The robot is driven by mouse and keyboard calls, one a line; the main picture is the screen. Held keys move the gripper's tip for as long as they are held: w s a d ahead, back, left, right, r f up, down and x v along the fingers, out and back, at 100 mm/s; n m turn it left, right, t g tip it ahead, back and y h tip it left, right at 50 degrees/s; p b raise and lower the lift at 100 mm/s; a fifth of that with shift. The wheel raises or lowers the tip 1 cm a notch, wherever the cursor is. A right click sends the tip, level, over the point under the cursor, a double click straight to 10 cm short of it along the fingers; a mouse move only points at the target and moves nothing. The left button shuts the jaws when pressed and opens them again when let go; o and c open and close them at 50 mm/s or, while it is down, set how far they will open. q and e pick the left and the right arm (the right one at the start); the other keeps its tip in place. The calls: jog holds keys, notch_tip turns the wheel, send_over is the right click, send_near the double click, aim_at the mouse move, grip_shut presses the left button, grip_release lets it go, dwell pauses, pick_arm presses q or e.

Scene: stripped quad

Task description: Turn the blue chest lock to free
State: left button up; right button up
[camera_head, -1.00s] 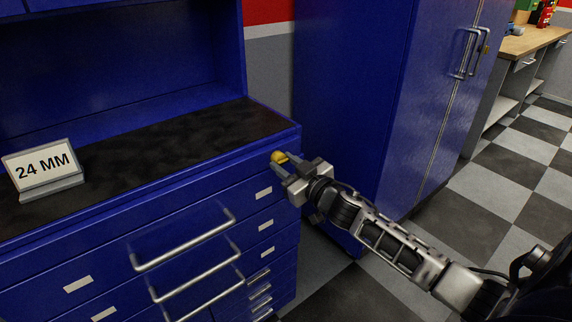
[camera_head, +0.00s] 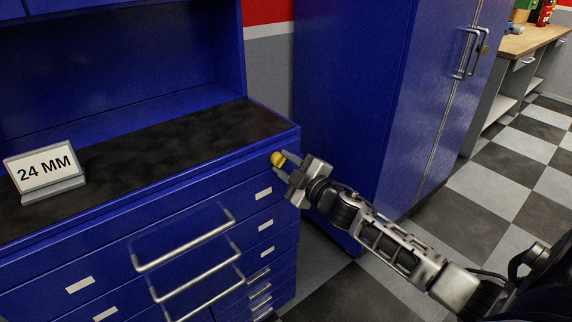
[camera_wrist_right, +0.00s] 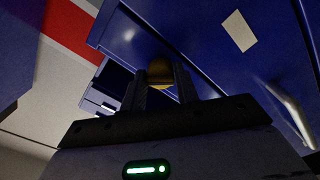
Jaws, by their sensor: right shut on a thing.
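The blue chest (camera_head: 180,209) stands at the left in the head view, with drawers, long bar handles and a dark top. Its lock (camera_head: 277,158) is a small yellow knob at the upper right of the front, just under the top edge. My right gripper (camera_head: 281,164) is shut on the lock, with a finger on either side of it. In the right wrist view the yellow lock (camera_wrist_right: 160,73) shows between the two dark fingers (camera_wrist_right: 161,92). Part of the lock is hidden by the fingers. My left gripper is not in view.
A sign reading "24 MM" (camera_head: 45,170) stands on the chest top. A tall blue cabinet (camera_head: 350,95) stands right of the chest, behind my right arm. A wooden-topped bench (camera_head: 528,42) is at the far right. The checkered floor (camera_head: 480,205) between is clear.

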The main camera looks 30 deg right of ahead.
jog(key=n, duration=0.9)
jog(key=shift+r+n, duration=0.1)
jog(key=shift+n, duration=0.2)
dwell(0.4)
jog(key=o, duration=1)
jog(key=shift+c, duration=0.2)
jog(key=shift+s, duration=0.1)
jog(key=s+d+b, duration=0.1)
jog(key=s+b, duration=0.1)
jog(key=s, duration=1.3)
jog(key=shift+s, duration=0.4)
jog(key=shift+d, duration=0.1)
